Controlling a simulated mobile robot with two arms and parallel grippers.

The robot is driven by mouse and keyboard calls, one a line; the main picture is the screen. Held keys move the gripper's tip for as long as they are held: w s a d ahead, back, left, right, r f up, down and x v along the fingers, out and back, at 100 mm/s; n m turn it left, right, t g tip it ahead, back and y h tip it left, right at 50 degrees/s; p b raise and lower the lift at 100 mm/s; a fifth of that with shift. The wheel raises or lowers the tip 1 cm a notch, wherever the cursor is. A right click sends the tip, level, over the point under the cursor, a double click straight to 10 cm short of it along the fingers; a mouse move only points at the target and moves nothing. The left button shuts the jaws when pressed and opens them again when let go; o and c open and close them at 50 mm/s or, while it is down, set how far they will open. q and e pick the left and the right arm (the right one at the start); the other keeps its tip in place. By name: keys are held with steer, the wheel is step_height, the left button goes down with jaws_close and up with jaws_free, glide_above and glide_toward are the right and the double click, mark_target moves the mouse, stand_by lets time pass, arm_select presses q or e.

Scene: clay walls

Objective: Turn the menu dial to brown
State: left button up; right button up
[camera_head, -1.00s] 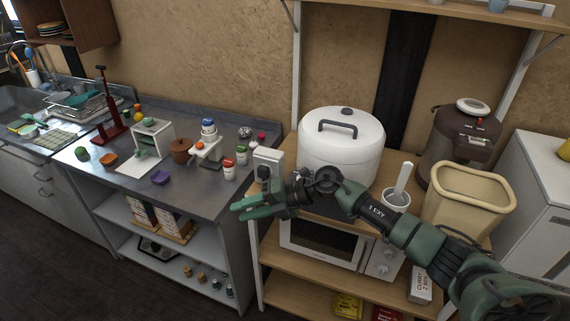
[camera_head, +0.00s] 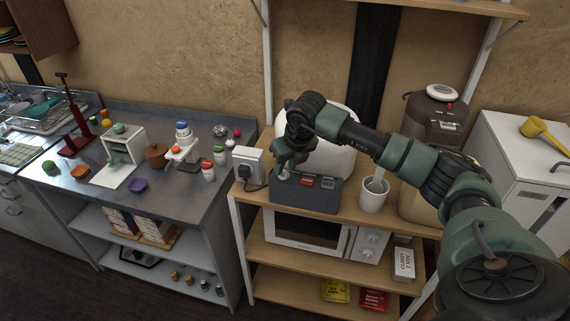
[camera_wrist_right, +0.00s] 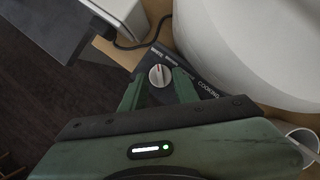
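The menu dial (camera_wrist_right: 158,75) is a round pale knob with a red mark, on the dark sloped panel (camera_head: 318,196) at the front of the white rice cooker (camera_head: 338,160). In the head view my right gripper (camera_head: 284,170) points down at the panel's left end and largely covers the dial. In the wrist view the right gripper's (camera_wrist_right: 158,84) two green fingers are apart, with the dial between or just beyond their tips; contact cannot be told. Brown is not visible among the tiny labels beside the dial. My left gripper is not in view.
A white socket box (camera_head: 248,166) with a plug and black cord stands left of the panel. A white cup (camera_head: 373,196) holding a utensil stands to the right. A microwave (camera_head: 306,232) sits on the shelf below. A steel counter (camera_head: 190,200) with small items is at left.

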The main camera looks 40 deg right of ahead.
steer(key=shift+w+f, duration=0.15)
steer(key=shift+f, duration=0.35)
jaws_close()
steer(key=shift+w+a+m+h+b, duration=0.15)
steer(key=shift+m+h+b, duration=0.25)
steer(key=shift+m+b, duration=0.55)
steer(key=shift+a+m+h+b, duration=0.1)
steer(key=shift+m+h+b, duration=0.45)
steer(key=shift+m, duration=0.7)
steer(key=m+g+h+b, duration=0.1)
steer(key=m+b, duration=0.1)
steer(key=m, duration=0.2)
steer(key=shift+w+a, duration=0.1)
steer(key=shift+r+m, duration=0.1)
steer(key=shift+m, duration=0.2)
